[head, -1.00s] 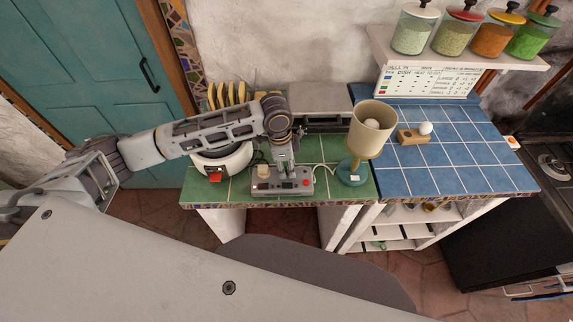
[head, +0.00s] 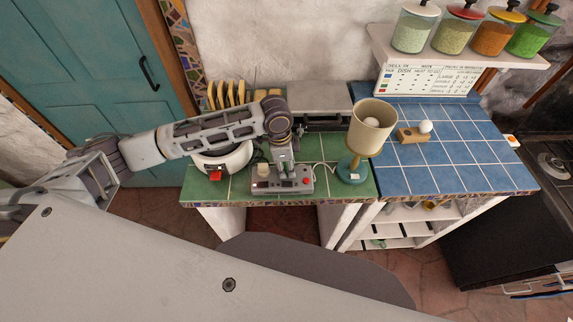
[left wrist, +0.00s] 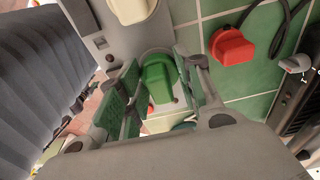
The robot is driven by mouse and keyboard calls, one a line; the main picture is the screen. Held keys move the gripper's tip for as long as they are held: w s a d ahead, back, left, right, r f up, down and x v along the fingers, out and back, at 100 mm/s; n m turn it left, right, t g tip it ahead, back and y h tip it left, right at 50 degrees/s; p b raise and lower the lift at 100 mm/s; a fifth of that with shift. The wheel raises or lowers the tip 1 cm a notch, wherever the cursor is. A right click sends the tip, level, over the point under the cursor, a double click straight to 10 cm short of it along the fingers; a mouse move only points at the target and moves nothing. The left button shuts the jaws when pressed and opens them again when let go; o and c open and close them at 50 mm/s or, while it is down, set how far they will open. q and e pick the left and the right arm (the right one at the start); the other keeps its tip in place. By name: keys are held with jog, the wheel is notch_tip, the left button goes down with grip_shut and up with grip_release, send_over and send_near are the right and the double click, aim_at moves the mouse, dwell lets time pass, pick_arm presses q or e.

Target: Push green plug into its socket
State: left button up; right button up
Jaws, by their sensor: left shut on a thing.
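The green plug (left wrist: 158,82) sits between the green-padded fingers of my left gripper (left wrist: 154,92) in the left wrist view, and the gripper is shut on it. The plug is over the grey power strip (left wrist: 103,40); its lower end is hidden, so I cannot tell how deep it sits in a socket. In the head view my left gripper (head: 285,168) points down onto the power strip (head: 285,186) and hides the green plug. A cream plug (head: 263,171) stands on the strip to the left of the gripper. My right gripper is not in view.
A red plug (left wrist: 232,46) lies on the green tiles beside the strip. A white round appliance (head: 222,162) stands left of the strip, a lamp with a teal base (head: 352,174) right of it. A toast rack (head: 228,95) is behind. The blue-tiled counter (head: 455,160) is mostly clear.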

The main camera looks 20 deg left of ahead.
pick_arm(q)
jog(key=shift+f, duration=0.3)
jog(key=o, duration=1)
jog(key=shift+f, duration=0.1)
jog(key=shift+r, duration=0.2)
jog(key=shift+s+a+r, duration=0.1)
jog(key=shift+a+r, duration=0.15)
jog(key=shift+r, duration=1.7)
jog(key=shift+a+r, duration=0.2)
jog(key=shift+r, duration=1.7)
jog(key=shift+s+a+r, duration=0.1)
jog(key=shift+a+r, duration=0.15)
jog(key=shift+r, duration=1.7)
